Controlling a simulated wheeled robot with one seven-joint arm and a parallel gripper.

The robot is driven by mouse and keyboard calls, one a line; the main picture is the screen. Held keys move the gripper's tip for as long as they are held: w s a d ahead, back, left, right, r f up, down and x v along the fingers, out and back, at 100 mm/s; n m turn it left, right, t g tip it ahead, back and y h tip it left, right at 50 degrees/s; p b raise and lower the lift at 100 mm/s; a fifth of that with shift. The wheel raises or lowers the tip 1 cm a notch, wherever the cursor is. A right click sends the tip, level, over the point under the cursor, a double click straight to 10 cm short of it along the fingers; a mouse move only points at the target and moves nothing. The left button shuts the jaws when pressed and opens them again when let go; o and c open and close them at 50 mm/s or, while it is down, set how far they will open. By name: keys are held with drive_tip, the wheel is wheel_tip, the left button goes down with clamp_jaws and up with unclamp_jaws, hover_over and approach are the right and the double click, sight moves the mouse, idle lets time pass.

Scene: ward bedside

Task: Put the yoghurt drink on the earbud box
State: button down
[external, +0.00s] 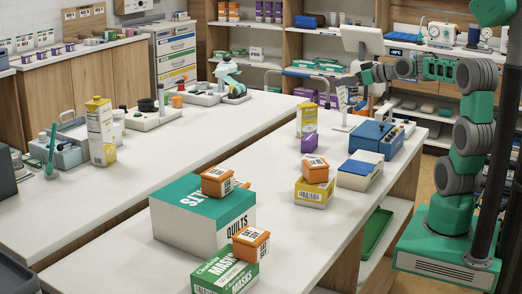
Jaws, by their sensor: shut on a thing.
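My gripper (360,80) is at the end of my arm, reaching left over the far end of the near counter, beside a white stand. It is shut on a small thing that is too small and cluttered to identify. I cannot tell for certain which thing is the yoghurt drink or the earbud box. A yellow and white carton (305,116) stands on the counter, left of and below my gripper. A small purple box (310,143) is just in front of it.
A blue case (372,138) and a blue-lidded white box (357,172) lie near the right edge. An orange box (315,168) sits on a yellow box (313,194). A large green and white box (200,220) stands nearer. The counter's middle (262,165) is clear.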

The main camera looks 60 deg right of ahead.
drive_tip(key=s+a+f+n+g+y, duration=0.1)
drive_tip(key=s+a+n+y, duration=0.25)
drive_tip(key=a, duration=0.55)
drive_tip(key=s+a+f+n+g+y, duration=0.1)
drive_tip(key=s+a+f+n+y, duration=0.2)
drive_tip(key=a, duration=0.6)
drive_tip(key=shift+y, duration=0.75)
drive_tip(key=w+f, duration=0.4)
drive_tip(key=w+d+f+p, duration=0.1)
drive_tip(key=w+f, duration=0.3)
drive_tip(key=w, duration=0.1)
drive_tip(key=w+f+p, duration=0.1)
drive_tip(key=w+f, duration=0.2)
drive_tip(key=w, duration=0.1)
drive_tip(key=shift+w+d+f, duration=0.15)
drive_tip(key=shift+d+f, duration=0.2)
drive_tip(key=shift+f, duration=0.05)
drive_tip(key=c, duration=1)
unclamp_jaws()
